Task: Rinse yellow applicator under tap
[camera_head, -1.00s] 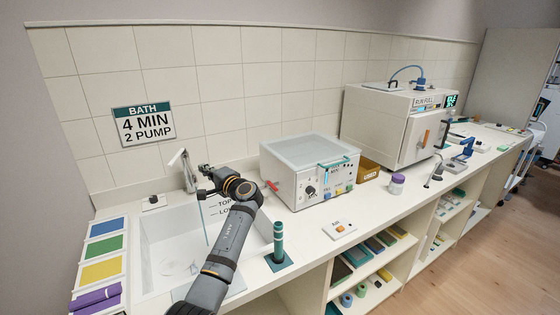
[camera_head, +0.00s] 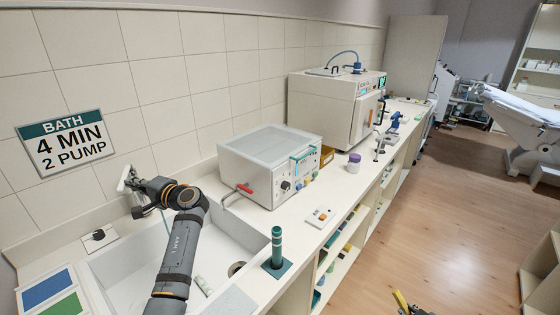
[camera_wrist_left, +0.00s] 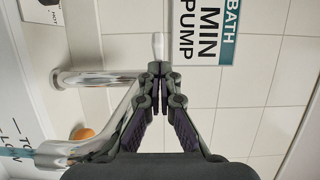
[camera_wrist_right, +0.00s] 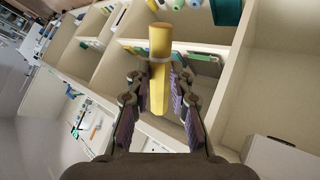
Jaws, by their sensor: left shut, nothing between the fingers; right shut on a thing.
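The yellow applicator (camera_wrist_right: 160,42) is upright between the fingers of my right gripper (camera_wrist_right: 158,82), which is shut on it. In the head view its yellow tip (camera_head: 401,299) shows at the bottom edge, over the floor, well right of the sink. The chrome tap (camera_head: 128,176) stands at the back of the white sink (camera_head: 112,268). My left gripper (camera_head: 138,196) is at the tap, shut and empty. In the left wrist view the tap's chrome pipes (camera_wrist_left: 98,77) lie beside the closed fingers (camera_wrist_left: 159,72); contact is unclear. A thin pale line (camera_head: 166,224), possibly water, shows below the tap.
A drain (camera_head: 237,269) and a pale cylinder (camera_head: 203,285) are in the sink. A green post (camera_head: 277,247) stands at the counter's front edge. A white bath unit (camera_head: 270,160) with a red lever is right of the sink. Shelves (camera_wrist_right: 215,90) lie beyond my right gripper.

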